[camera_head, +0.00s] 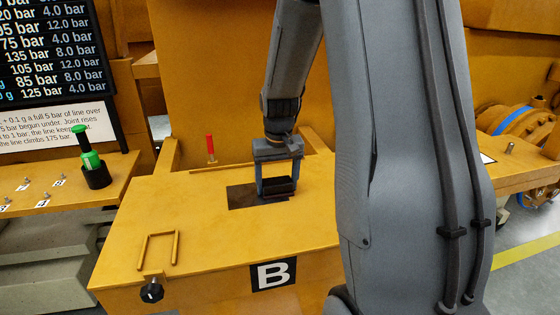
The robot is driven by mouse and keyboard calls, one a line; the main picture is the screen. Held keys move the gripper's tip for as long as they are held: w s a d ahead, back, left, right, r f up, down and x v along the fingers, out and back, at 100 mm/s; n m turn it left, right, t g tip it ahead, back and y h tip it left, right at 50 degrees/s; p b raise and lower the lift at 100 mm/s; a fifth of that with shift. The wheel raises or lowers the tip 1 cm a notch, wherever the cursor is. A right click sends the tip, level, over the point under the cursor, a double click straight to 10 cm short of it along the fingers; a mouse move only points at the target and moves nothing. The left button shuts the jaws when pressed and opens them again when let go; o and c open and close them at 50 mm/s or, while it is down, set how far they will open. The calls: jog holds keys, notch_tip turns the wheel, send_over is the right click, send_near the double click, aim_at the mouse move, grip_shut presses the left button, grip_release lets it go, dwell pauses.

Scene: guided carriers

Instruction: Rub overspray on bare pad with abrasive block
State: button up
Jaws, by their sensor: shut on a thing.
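My gripper (278,178) points down over the yellow bench top and is shut on the abrasive block (279,186), a dark block with a thin reddish lower edge. The block is at the right part of a dark rectangular patch (240,196) on the bench, which looks like the bare pad. Whether the block touches the patch or sits just above it I cannot tell. Part of the patch is hidden behind the block and gripper. I cannot make out any overspray on the visible part.
A red upright handle (210,146) stands behind the patch. A green bottle (87,151) stands in a black holder on the left shelf.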

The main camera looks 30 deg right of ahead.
jog(key=shift+s+a, duration=0.15)
jog(key=shift+s, duration=0.3)
jog(key=shift+s+r+p, duration=0.2)
jog(key=shift+r+p, duration=0.05)
jog(key=shift+p, duration=0.25)
jog(key=shift+w+r+p, duration=0.2)
jog(key=shift+r+p, duration=0.15)
jog(key=shift+r, duration=0.85)
jog(key=shift+s+r+p, duration=0.15)
jog(key=shift+r+p, duration=0.1)
jog(key=shift+p, duration=0.05)
notch_tip(320, 180, up, 5)
jog(key=p, duration=0.4)
